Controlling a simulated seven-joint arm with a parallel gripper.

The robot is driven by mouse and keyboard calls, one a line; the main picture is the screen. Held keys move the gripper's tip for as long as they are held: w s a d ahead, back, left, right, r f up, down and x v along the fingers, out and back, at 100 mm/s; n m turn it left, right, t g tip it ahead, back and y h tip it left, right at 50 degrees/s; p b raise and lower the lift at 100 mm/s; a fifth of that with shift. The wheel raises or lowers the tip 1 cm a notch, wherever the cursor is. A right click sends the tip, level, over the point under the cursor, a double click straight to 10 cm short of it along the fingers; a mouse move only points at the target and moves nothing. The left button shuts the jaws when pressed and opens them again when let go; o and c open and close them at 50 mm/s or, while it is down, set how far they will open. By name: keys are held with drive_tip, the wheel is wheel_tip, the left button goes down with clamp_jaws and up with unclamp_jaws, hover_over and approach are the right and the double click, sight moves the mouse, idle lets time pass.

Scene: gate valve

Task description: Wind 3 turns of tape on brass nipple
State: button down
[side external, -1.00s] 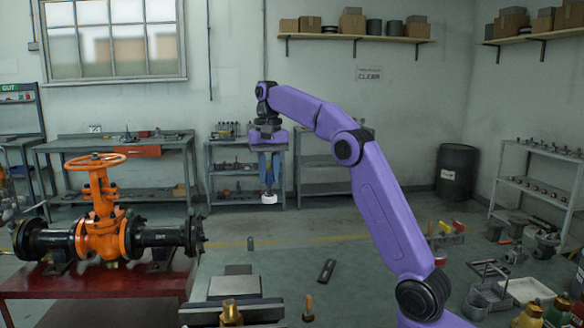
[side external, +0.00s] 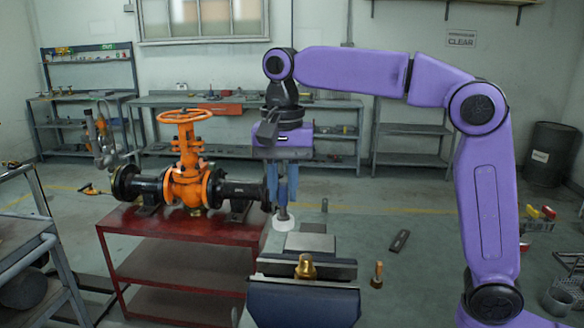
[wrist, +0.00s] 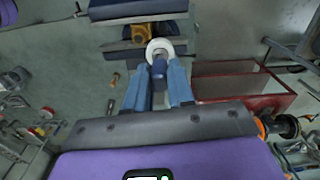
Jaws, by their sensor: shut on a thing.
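The brass nipple (side external: 305,267) stands upright in the jaws of a grey-blue vise (side external: 305,300). It also shows in the wrist view (wrist: 141,33). My gripper (side external: 283,188) points down and is shut on the dark blue-grey handle of a tape holder, also seen in the wrist view (wrist: 159,70). A white tape roll (side external: 283,222) sits at the holder's lower end, and shows as a ring in the wrist view (wrist: 177,46). In the side view the roll appears above and left of the nipple, apart from it. No tape on the nipple can be made out.
The orange gate valve (side external: 186,165) with black pipe ends rests on a red bench (side external: 190,232) at left. A brass-tipped tool (side external: 377,275) and a dark flat piece (side external: 399,240) are right of the vise. Open floor lies beyond.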

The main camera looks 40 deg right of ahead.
sight(290, 217)
drive_tip(key=shift+d+f, duration=0.1)
drive_tip(key=shift+f, duration=4.35)
drive_tip(key=shift+s+d, duration=0.3)
drive_tip(key=shift+s, duration=0.05)
